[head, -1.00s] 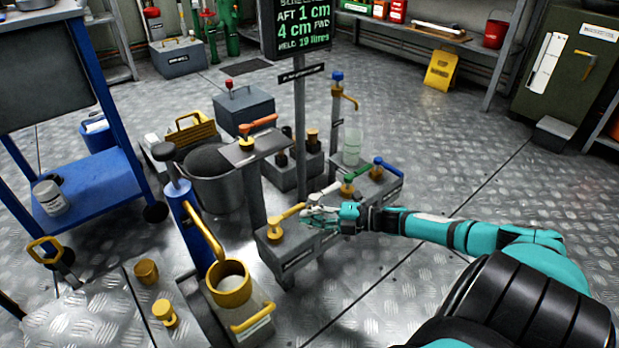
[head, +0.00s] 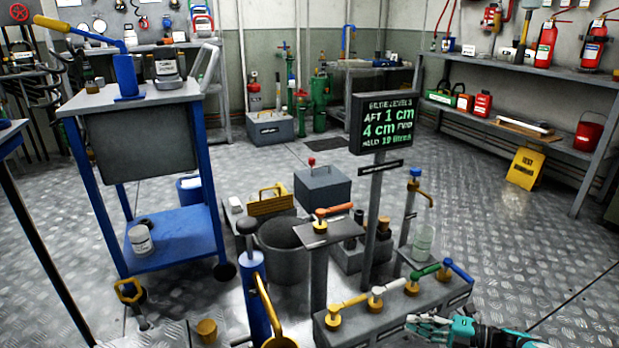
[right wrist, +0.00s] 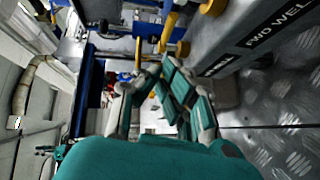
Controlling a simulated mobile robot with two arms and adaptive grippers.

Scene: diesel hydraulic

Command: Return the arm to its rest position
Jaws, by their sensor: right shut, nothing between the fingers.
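My right gripper (head: 422,325) is at the bottom of the head view, right of centre, with its teal arm coming in from the right. It is shut and empty. It appears just in front of the grey valve block (head: 392,317); whether they touch cannot be told. The block carries a yellow handle (head: 348,305), a white handle (head: 388,288), a green handle (head: 425,271) and a blue handle (head: 460,270). In the right wrist view the fingers (right wrist: 150,75) are drawn in close, with nothing seen between them. My left gripper is out of view.
A display post (head: 376,220) rises behind the valve block. A grey bucket (head: 284,262) and a blue hand pump (head: 254,290) stand to its left. A blue trolley (head: 180,238) is further left. The metal floor to the right is open, up to a yellow sign (head: 525,168).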

